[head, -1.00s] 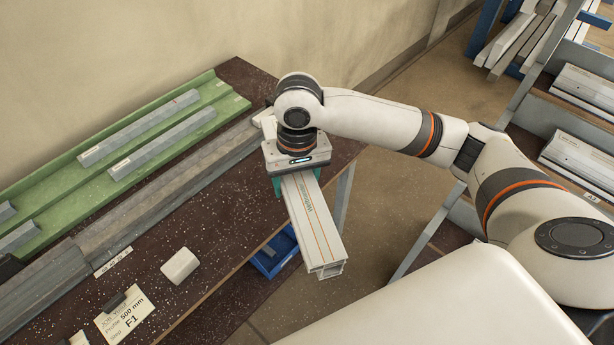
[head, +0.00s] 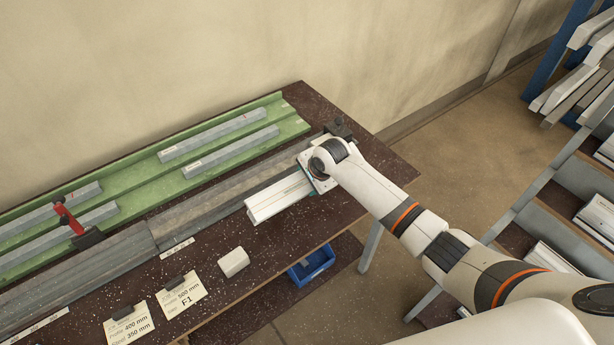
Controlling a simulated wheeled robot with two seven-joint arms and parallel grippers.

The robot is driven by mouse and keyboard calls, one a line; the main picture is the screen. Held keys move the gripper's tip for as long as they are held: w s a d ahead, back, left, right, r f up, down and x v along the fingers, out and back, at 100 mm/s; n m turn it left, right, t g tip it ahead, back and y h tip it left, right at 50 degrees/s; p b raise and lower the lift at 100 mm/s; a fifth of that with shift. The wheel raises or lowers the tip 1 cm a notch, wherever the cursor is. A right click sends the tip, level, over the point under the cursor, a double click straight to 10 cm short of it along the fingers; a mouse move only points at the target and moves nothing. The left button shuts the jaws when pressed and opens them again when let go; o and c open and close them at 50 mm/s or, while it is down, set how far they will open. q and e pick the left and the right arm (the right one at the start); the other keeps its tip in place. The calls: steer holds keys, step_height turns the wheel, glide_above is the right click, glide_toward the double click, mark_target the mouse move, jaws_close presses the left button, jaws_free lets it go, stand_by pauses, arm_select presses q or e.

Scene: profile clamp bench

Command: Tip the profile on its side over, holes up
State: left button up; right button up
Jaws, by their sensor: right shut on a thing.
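My right gripper (head: 316,178) is shut on a white profile (head: 279,197) near the right end of the bench. The profile sticks out of the jaws to the left and a little toward the front, beside the grey rail (head: 210,210). Its near open end faces left. The fingers are mostly hidden by the gripper body and wrist. I cannot tell whether the profile touches the bench, nor where its holes are. My left gripper is not in view.
The dark bench (head: 225,290) carries a green tray (head: 130,186) with grey bars at the back. A red clamp (head: 69,219) stands at the left. A white block (head: 233,262) and cards (head: 181,298) lie in front. A blue bin (head: 311,266) sits below the edge.

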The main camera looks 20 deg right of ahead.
steer(key=shift+s+d+f+t+y+b, duration=0.3)
steer(key=shift+s+f+t+b, duration=0.2)
steer(key=shift+t+b, duration=0.6)
steer(key=t+b, duration=0.1)
steer(key=b, duration=0.3)
steer(key=shift+s+f+y, duration=0.3)
steer(key=shift+s, duration=0.1)
steer(key=shift+f+b, duration=0.7)
steer(key=shift+f, duration=1)
steer(key=o, duration=1.3)
steer(key=shift+o, duration=0.2)
steer(key=shift+f, duration=0.15)
